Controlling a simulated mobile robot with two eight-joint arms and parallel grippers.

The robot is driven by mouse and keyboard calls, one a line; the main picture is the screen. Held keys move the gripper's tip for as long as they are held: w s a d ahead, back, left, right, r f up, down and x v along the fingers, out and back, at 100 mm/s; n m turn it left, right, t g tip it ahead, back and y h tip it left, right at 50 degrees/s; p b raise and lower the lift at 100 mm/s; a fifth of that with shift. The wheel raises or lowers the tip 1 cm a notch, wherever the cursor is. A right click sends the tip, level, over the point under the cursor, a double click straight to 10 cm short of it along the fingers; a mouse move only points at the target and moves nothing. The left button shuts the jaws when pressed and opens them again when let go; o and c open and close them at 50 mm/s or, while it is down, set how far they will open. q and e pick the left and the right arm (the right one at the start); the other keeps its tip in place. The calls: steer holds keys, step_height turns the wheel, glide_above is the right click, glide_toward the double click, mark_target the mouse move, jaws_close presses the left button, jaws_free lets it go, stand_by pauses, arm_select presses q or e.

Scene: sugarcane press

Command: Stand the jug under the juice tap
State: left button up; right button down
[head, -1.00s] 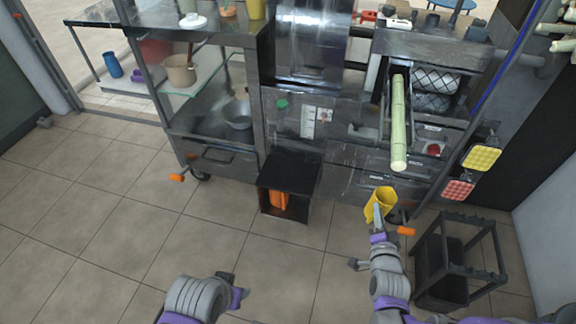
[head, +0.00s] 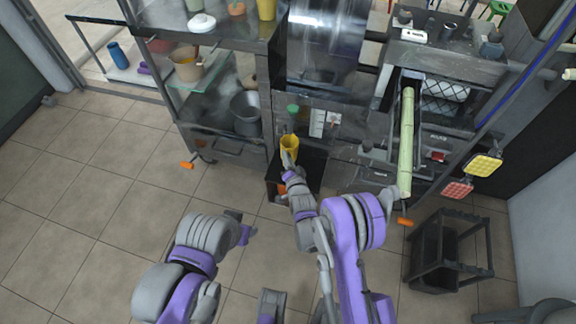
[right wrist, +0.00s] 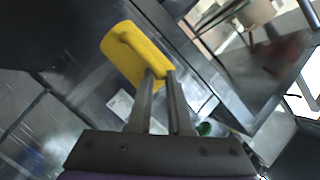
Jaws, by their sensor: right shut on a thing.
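The yellow jug (head: 289,144) is held up in front of the press cabinet, above the open-fronted black box. My right gripper (head: 288,160) is shut on it. In the right wrist view the jug (right wrist: 133,52) is at the fingertips, strongly tilted in the picture, and the fingers (right wrist: 160,78) are close together at its edge. A small green part (head: 293,108) is on the cabinet front just above the jug; I cannot tell whether it belongs to the juice tap. My left gripper (head: 244,232) is empty-looking over the floor, its fingers too unclear to read.
The black box (head: 313,168) stands low with something orange inside. A sugarcane stalk (head: 407,140) sticks out of the press to the right. A black rack (head: 447,250) stands at right. Shelves with a metal pot (head: 247,113) are at left.

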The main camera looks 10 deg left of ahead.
arm_select(q)
steer(key=shift+f+b, duration=1.7)
steer(key=shift+f, duration=0.7)
arm_select(e)
steer(key=shift+d+f, duration=0.1)
steer(key=shift+f, duration=3.45)
steer(key=shift+f, duration=0.1)
steer(key=c, duration=0.8)
jaws_free()
steer(key=shift+c, duration=0.2)
arm_select(q)
steer(key=shift+f, duration=0.15)
